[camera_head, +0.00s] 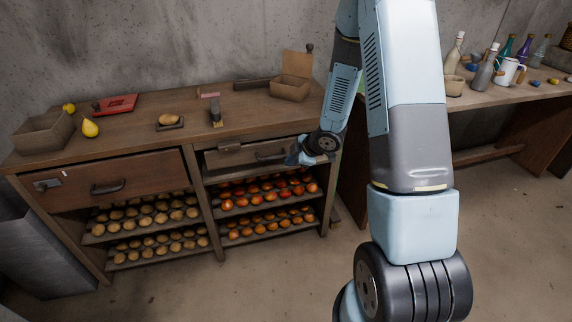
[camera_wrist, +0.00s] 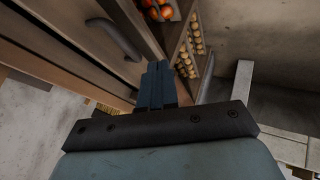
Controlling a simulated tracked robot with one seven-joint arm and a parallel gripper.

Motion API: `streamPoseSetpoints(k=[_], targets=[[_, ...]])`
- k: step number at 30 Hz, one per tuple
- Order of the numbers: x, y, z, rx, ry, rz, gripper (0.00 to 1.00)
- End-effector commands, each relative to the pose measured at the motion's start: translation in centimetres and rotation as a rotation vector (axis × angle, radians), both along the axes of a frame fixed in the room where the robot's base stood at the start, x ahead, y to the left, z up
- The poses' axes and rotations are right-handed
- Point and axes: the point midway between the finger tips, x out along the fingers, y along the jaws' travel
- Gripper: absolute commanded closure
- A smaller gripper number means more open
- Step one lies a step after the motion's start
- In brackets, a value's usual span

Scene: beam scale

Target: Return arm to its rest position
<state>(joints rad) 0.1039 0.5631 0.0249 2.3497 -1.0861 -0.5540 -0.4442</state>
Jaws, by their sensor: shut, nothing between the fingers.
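My gripper (camera_head: 294,158) is in front of the right end of the right drawer (camera_head: 238,156), close to its dark handle (camera_head: 268,157). My arm reaches across the head view and bends down to it. In the wrist view the two dark fingers of my gripper (camera_wrist: 157,84) lie together, shut and empty. A dark handle (camera_wrist: 116,39) shows ahead of them to the left, apart from the fingers.
The wooden workbench (camera_head: 140,134) bears a scale, a wooden box (camera_head: 291,84), a crate (camera_head: 43,134) and pears. Shelves below hold tomatoes (camera_head: 262,192) and potatoes. A second table (camera_head: 490,96) with bottles stands at the right. The floor in front is clear.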

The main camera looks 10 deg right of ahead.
Motion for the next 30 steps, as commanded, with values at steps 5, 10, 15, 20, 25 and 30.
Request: streamPoseSetpoints(k=[5,10,15,20,25,30], targets=[[-0.2,-0.3,0.5,0.0,-0.001,0.0,1.0],[0.1,-0.8,1.7,-0.018,-0.008,-0.035,1.0],[0.6,-2.7,5.8,-0.073,-0.024,-0.16,1.0],[0.4,-4.8,10.4,-0.114,-0.034,-0.314,1.0],[-0.8,-6.6,15.3,-0.132,-0.037,-0.479,1.0],[-3.1,-8.1,19.7,-0.129,-0.029,-0.641,1.0]])
